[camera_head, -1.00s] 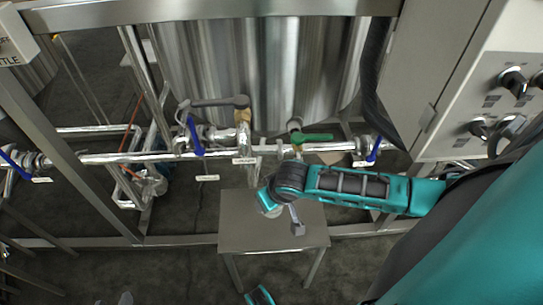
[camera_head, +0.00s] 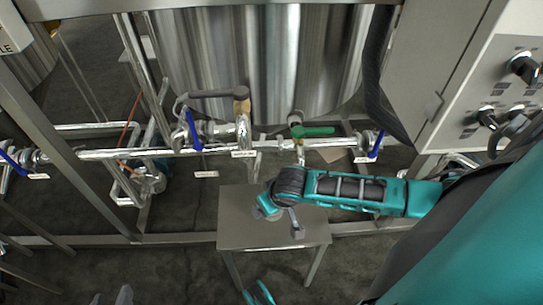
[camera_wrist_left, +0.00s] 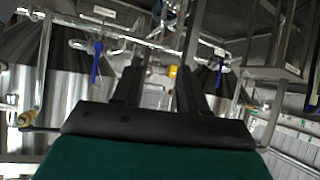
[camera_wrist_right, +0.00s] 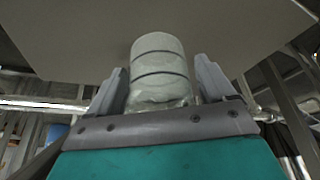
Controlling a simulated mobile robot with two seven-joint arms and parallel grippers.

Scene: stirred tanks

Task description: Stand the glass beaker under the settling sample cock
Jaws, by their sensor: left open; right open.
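The glass beaker (camera_wrist_right: 160,70) is a clear cylinder with dark rings. In the right wrist view it lies between the two open fingers of my right gripper (camera_wrist_right: 161,78); contact cannot be told. In the head view my right arm covers most of it, over the small steel table (camera_head: 240,225). A green-handled cock (camera_head: 312,131) is on the pipework just behind the table. The labels are too small to read, so I cannot tell which cock is the settling one. My left gripper (camera_wrist_left: 157,65) is open and empty; its fingertips show at the bottom of the head view (camera_head: 111,297).
A steel pipe (camera_head: 105,154) with blue-handled valves (camera_head: 194,130) runs across behind the table. A large steel tank (camera_head: 270,60) stands behind it. A control panel (camera_head: 490,90) is at right. A frame post (camera_head: 60,130) slants down at left.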

